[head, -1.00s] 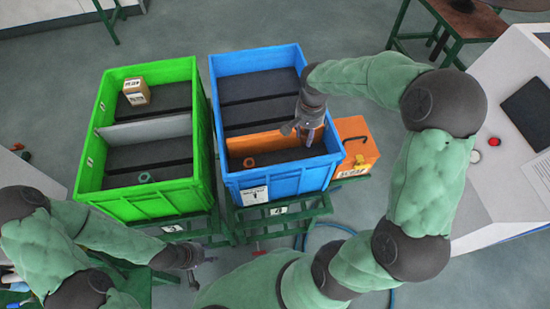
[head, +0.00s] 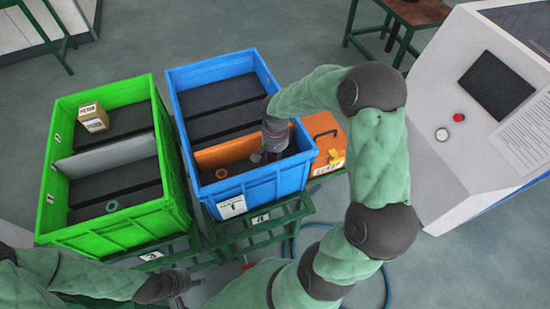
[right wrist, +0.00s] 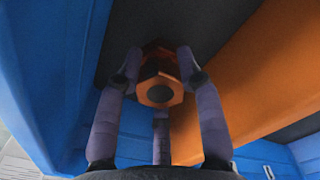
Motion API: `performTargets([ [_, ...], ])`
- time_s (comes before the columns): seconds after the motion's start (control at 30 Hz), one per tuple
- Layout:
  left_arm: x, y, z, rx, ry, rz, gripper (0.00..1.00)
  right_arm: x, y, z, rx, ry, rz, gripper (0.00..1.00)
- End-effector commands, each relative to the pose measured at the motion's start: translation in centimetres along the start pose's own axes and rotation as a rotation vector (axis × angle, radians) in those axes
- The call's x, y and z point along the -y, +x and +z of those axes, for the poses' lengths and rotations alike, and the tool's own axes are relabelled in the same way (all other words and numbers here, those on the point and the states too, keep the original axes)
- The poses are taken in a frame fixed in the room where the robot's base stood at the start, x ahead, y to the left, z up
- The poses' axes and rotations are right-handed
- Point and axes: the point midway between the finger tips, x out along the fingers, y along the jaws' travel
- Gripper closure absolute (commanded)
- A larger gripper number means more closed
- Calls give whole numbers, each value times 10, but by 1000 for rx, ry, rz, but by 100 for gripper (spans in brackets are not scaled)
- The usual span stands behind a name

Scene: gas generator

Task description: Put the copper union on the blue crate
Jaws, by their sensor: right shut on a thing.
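The copper union (right wrist: 160,88) is an orange-copper hex fitting with a dark round bore, seen end-on in the right wrist view. My right gripper (right wrist: 158,75) is shut on it, with fingers on both sides. In the head view, my right gripper (head: 262,156) reaches into the front compartment of the blue crate (head: 262,184), in front of the orange divider. The union is hard to make out there, and whether it touches the crate floor I cannot tell. My left gripper (head: 188,283) is low at the bottom of the head view, away from the crates; its fingers are unclear.
A copper-coloured ring (head: 221,173) lies in the blue crate's front compartment. The green crate (head: 110,232) stands left, holding a small carton (head: 94,117) and a greenish ring (head: 113,205). An orange case (head: 325,142) stands right of the blue crate. A console (head: 480,150) is further right.

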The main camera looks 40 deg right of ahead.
Motion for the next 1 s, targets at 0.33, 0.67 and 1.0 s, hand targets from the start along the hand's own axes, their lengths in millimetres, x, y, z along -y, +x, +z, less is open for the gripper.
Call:
performTargets([
  [0.33, 1, 3, 0, 0, 0, 0, 60, 0, 13, 0, -2, 0, -1, 99],
  [0.67, 2, 6, 0, 0, 0, 0, 60, 0, 16, 0, -1, 0, 0, 39],
  [1.0, 1, 2, 0, 0, 0, 0, 60, 0, 12, 0, -1, 0, 0, 39],
])
